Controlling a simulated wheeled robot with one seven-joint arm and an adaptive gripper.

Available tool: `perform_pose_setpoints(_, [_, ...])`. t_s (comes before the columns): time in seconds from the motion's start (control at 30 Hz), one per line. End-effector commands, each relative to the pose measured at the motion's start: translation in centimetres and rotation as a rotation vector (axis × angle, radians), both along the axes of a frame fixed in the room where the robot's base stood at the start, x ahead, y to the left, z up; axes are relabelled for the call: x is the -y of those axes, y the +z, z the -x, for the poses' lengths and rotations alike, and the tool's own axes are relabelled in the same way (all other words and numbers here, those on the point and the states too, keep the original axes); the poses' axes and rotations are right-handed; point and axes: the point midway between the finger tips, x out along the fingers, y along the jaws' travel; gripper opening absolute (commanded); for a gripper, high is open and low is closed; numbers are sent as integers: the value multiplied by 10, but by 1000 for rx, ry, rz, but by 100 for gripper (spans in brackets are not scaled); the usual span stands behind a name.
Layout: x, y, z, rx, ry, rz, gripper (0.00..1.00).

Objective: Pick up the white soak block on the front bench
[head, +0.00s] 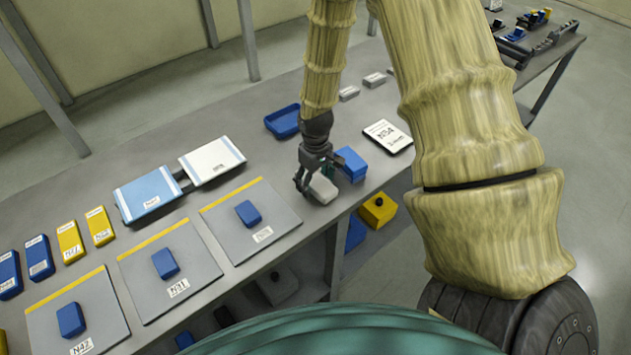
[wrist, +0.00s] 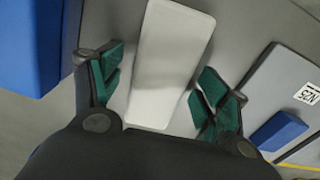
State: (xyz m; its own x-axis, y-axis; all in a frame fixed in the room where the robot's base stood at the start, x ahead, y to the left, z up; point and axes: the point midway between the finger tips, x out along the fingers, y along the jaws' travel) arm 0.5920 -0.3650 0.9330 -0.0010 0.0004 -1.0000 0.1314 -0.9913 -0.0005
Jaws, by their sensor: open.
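The white soak block (head: 322,189) lies on the grey bench (head: 286,258) near its front edge, just under my gripper. In the wrist view the block (wrist: 172,62) is a pale, long, rounded slab. My gripper (head: 315,188) points down at it in the head view. In the wrist view my gripper (wrist: 157,95) is open, with one green-padded finger on each side of the block's near part. A gap shows between each finger and the block. The block's near end is close to the dark gripper body. I cannot tell how far down the fingertips reach.
A blue box (head: 350,164) stands close to the right of my gripper; it fills the wrist view's upper left (wrist: 32,45). A grey plate with a blue block (head: 248,213) lies to the left. A blue tray (head: 283,121) and a white labelled plate (head: 388,136) lie behind.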

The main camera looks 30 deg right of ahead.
Motion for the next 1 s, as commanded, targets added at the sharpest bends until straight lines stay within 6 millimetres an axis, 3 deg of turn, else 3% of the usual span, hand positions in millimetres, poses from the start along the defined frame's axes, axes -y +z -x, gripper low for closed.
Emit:
perform_pose_setpoints(0.3, [0, -2, 0, 0, -1, 0, 75])
perform_pose_setpoints(0.5, [0, -2, 0, 0, -1, 0, 39])
perform_pose_setpoints(0.6, [0, -2, 0, 0, -1, 0, 26])
perform_pose_setpoints(1.0, [0, 1, -1, 1, -1, 0, 25])
